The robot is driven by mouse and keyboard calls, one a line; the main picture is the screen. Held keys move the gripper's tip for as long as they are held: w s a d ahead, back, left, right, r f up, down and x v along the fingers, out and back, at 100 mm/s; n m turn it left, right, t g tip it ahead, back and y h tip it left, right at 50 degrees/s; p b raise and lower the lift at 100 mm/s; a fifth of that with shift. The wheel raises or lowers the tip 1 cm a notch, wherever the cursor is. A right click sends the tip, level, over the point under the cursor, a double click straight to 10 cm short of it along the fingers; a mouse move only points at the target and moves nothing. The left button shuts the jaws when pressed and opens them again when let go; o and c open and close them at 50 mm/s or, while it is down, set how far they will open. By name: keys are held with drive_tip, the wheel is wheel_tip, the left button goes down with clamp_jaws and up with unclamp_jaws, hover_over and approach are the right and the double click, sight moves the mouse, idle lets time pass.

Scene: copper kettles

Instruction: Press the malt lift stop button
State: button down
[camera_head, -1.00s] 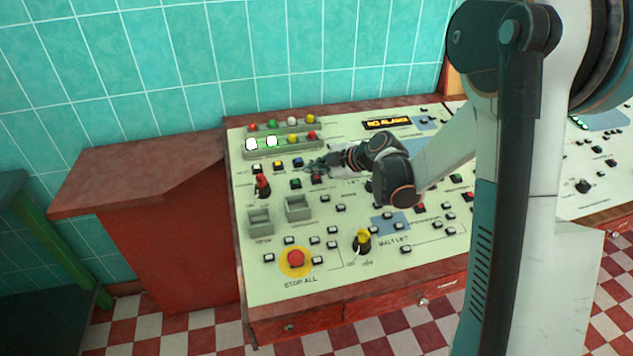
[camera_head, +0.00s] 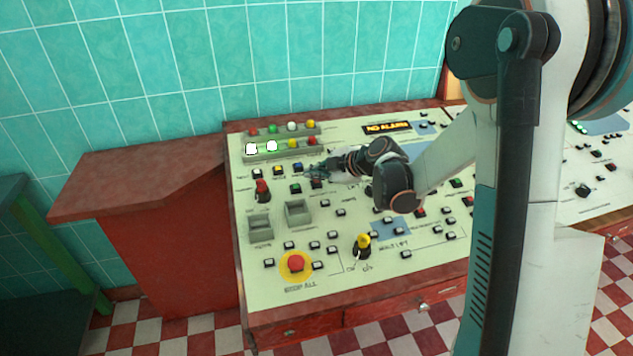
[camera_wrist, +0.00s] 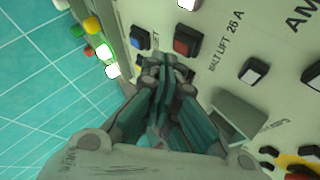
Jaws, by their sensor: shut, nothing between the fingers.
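In the wrist view, a square red button (camera_wrist: 187,41) in a black frame sits on the pale panel beside a printed label that reads like "MALT LIFT 26 A". A dark blue button (camera_wrist: 139,38) is to its left. My gripper (camera_wrist: 166,66) is shut and empty, with its fingertips close below these two buttons in the picture. I cannot tell whether the tips touch the panel. In the head view, my gripper (camera_head: 314,172) is over the upper left of the panel, right by the blue button (camera_head: 298,167) and green button (camera_head: 295,188).
The panel (camera_head: 300,222) carries several small buttons, a red switch (camera_head: 262,190), a yellow-tipped switch (camera_head: 362,242) and a STOP ALL mushroom button (camera_head: 296,263). A row of lamps (camera_head: 283,144) stands behind. The display (camera_head: 387,128) reads NO ALARM. Teal tiled wall lies behind.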

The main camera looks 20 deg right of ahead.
drive_tip(key=shift+f, duration=0.15)
drive_tip(key=shift+w+f+b, duration=0.1)
drive_tip(key=shift+f+b, duration=0.2)
drive_tip(key=shift+b, duration=0.15)
drive_tip(key=shift+f, duration=0.35)
idle(0.7)
drive_tip(key=shift+r, duration=0.8)
drive_tip(key=r+p, duration=0.2)
drive_tip(key=s+r+p, duration=0.1)
drive_tip(key=r, duration=0.2)
drive_tip(key=shift+s+p, duration=0.1)
drive_tip(key=shift+p, duration=0.3)
idle(1.5)
